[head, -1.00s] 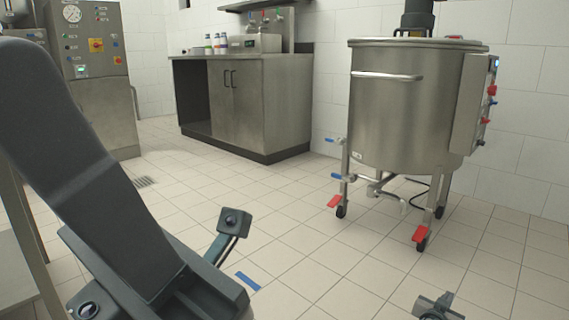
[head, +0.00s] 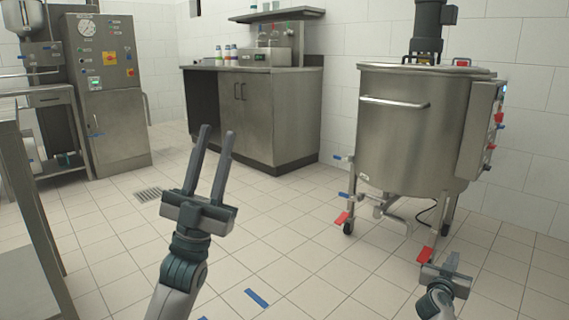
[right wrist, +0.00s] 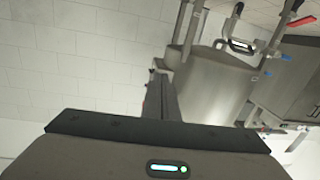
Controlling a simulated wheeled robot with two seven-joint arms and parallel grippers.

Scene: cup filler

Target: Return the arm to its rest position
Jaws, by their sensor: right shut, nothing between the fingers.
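My left gripper (head: 215,131) stands upright at the left of the middle in the head view. Its two long fingers are apart with nothing between them, above the tiled floor. My right gripper (head: 440,260) is low at the right in the head view, in front of the steel tank (head: 408,125) and apart from it. Its fingers show dark and closed together in the right wrist view (right wrist: 161,90), holding nothing. The tank appears tilted behind them there (right wrist: 213,85).
A steel cabinet (head: 255,120) carries bottles (head: 227,52) and a small machine. A control panel cabinet (head: 108,105) stands at the left, with a steel table frame (head: 40,205) nearer. The tank has a side box, valves and wheeled legs.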

